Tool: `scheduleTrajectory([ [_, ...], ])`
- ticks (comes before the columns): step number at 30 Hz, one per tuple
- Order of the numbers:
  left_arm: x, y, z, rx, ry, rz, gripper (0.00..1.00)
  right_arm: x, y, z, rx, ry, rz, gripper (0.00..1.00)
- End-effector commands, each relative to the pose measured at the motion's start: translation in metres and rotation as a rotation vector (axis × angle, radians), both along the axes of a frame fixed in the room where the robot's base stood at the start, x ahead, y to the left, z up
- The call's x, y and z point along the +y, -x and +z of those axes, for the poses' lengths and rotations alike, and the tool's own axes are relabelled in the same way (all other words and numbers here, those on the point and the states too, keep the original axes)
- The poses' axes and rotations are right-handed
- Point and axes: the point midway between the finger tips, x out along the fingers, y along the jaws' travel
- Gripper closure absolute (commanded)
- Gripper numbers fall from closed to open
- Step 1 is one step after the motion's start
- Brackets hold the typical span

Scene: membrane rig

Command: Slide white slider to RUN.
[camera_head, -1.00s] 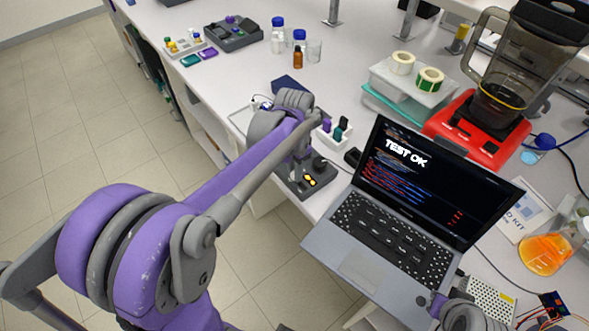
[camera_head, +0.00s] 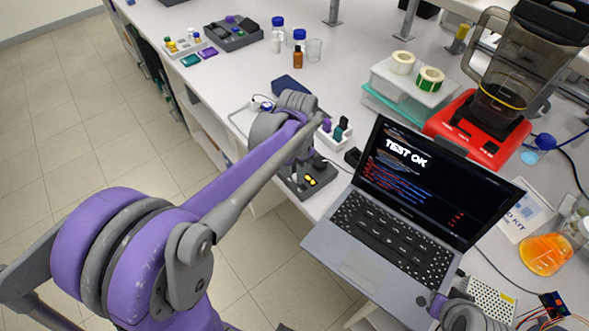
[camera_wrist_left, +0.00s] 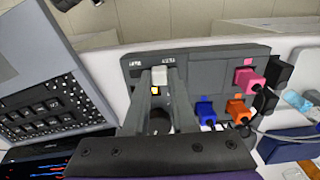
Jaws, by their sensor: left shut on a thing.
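The white slider (camera_wrist_left: 159,74) sits in its slot on the dark grey rig (camera_wrist_left: 215,70) in the left wrist view, close to the rig's far edge. Small white labels are printed on both sides of it, too small to read surely. My left gripper (camera_wrist_left: 159,88) is shut on the slider, with one finger on each side. In the head view the rig (camera_head: 322,185) is partly hidden behind my left wrist, and the slider is not visible there. Part of my right arm's end (camera_head: 462,314) shows at the bottom right, by the laptop's corner; its fingers are not clear.
An open laptop (camera_head: 400,235) reading TEST OK stands right of the rig. Pink, orange and blue plugs (camera_wrist_left: 205,112) with cables sit at the rig's right side in the wrist view. A white holder (camera_head: 333,137) stands behind the rig. The bench edge is close.

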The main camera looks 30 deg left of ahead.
Motion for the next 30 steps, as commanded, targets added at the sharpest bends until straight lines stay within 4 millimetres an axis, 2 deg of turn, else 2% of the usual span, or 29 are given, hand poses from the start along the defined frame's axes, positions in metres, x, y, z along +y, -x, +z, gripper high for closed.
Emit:
scheduleTrajectory([
  [5, -0.027, 0.011, -0.001, 0.0, 0.001, -0.005, 1.0, 0.0, 0.002, -0.004, 0.003, 0.0, 0.0, 1.0],
  [13, -0.03, 0.012, 0.0, 0.002, 0.004, -0.001, 1.0, 0.0, 0.001, -0.003, 0.003, 0.0, 0.0, 1.0],
  [14, -0.03, 0.012, 0.0, 0.002, 0.004, -0.001, 0.74, 0.0, 0.001, -0.003, 0.003, 0.0, 0.0, 1.0],
  [18, -0.03, 0.012, 0.0, 0.002, 0.004, -0.001, 0.49, 0.0, 0.002, -0.003, 0.003, 0.0, 0.0, 1.0],
  [19, -0.03, 0.012, 0.0, 0.002, 0.004, -0.001, 0.45, 0.0, 0.002, -0.003, 0.003, 0.0, 0.0, 1.0],
  [30, -0.029, 0.012, 0.005, 0.0, 0.001, -0.001, 0.45, 0.0, 0.001, -0.003, 0.002, 0.0, 0.0, 1.0],
])
